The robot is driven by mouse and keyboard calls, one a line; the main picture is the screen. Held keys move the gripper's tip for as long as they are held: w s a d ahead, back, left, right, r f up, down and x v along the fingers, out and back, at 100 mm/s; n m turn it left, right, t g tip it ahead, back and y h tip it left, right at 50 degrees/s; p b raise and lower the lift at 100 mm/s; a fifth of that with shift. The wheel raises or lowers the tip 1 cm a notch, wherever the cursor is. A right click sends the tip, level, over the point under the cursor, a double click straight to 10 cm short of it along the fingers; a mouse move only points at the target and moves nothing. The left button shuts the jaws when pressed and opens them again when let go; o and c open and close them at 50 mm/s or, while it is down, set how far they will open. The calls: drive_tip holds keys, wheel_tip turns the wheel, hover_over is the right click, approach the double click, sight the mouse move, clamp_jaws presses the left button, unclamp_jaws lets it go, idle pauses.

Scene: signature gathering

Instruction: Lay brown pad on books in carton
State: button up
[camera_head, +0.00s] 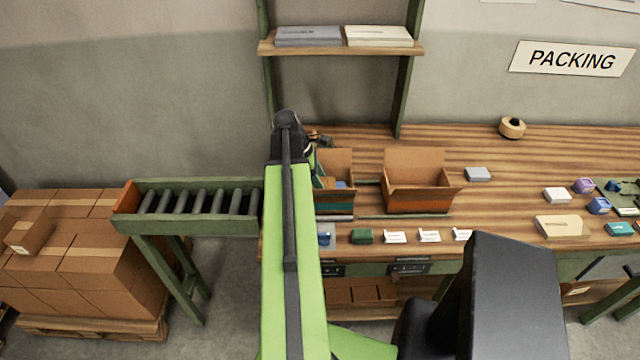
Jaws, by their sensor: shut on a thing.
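My gripper (312,150) is at the end of my green arm, over the left open carton (335,206), and mostly hidden behind the arm. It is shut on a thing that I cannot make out. A small brownish patch shows beside the wrist, but I cannot tell whether it is the brown pad.
A second open carton (418,200) stands to the right on the wooden bench (480,140). Small boxes line the bench front. A tan box (563,226) and a tape roll (512,128) are at right. A roller conveyor (190,225) and stacked cartons (90,255) are at left.

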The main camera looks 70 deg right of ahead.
drive_tip(key=shift+f+b, duration=0.75)
drive_tip(key=o, duration=1.4)
drive_tip(key=shift+r, duration=0.15)
wheel_tip(320, 180, up, 17)
drive_tip(key=p, duration=1.7)
drive_tip(key=shift+w, duration=0.15)
